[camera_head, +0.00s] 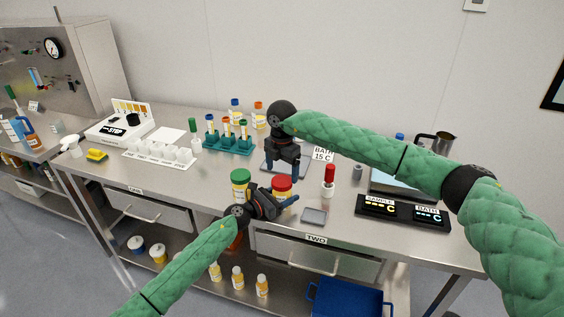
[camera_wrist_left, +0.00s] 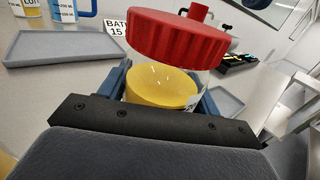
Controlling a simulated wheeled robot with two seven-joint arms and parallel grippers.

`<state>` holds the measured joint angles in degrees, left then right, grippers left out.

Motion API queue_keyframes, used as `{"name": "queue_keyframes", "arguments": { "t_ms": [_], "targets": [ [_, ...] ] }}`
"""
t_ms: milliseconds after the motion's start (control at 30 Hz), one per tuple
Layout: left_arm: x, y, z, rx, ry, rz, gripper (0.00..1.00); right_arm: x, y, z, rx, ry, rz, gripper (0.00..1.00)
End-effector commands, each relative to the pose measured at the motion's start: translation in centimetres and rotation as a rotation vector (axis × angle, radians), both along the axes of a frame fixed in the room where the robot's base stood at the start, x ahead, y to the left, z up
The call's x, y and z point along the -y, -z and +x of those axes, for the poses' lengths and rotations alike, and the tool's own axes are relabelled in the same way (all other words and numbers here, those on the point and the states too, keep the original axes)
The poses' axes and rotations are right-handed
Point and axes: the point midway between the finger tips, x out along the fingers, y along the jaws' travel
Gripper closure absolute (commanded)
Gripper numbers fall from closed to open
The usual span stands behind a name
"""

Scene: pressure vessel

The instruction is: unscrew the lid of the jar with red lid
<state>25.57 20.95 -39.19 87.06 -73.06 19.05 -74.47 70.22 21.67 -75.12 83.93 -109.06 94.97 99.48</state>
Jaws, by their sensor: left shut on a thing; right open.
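The jar with the red lid (camera_head: 281,184) stands near the front edge of the steel bench. In the left wrist view its red lid (camera_wrist_left: 178,40) sits on a clear jar body with yellow contents (camera_wrist_left: 162,90). The lid looks slightly tilted in that view. My left gripper (camera_head: 283,200) is shut on the jar body, with a blue finger on each side. My right gripper (camera_head: 283,166) is open, pointing down, behind and above the red lid, and apart from it.
A jar with a green lid (camera_head: 240,178) stands just left of my left gripper. A red-capped bottle (camera_head: 328,180) and a small grey tray (camera_head: 314,216) are to the right. A teal tube rack (camera_head: 229,143) is behind left. Black displays (camera_head: 402,212) stand farther right.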

Motion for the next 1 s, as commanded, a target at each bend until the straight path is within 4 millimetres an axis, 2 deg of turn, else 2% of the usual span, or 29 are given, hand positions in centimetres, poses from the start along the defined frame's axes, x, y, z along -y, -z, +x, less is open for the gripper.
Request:
{"name": "queue_keyframes", "arguments": {
  "t_ms": [100,233,567,600,800,833,1000],
  "targets": [
    [0.0,0.0,0.0,0.000,0.000,0.000,1.00,0.0,1.8,0.0,-0.001,0.001,-0.002,0.15],
    [0.0,0.0,0.0,0.000,0.000,0.000,1.00,0.0,3.2,0.0,0.000,0.001,0.000,0.15],
    [0.0,0.0,0.0,0.000,0.000,0.000,1.00,0.0,3.9,0.0,0.000,0.000,0.000,0.15],
    [0.0,0.0,0.0,0.000,0.000,0.000,1.00,0.0,3.9,0.0,0.000,0.000,0.000,0.16],
    [0.0,0.0,0.0,0.000,0.000,0.000,1.00,0.0,3.9,0.0,0.000,0.001,0.000,0.56],
    [0.0,0.0,0.0,0.000,0.000,0.000,1.00,0.0,3.8,0.0,0.000,0.001,0.000,0.60],
    [0.0,0.0,0.0,0.000,0.000,0.000,1.00,0.0,3.8,0.0,0.000,-0.008,0.000,0.60]
  ]
}}
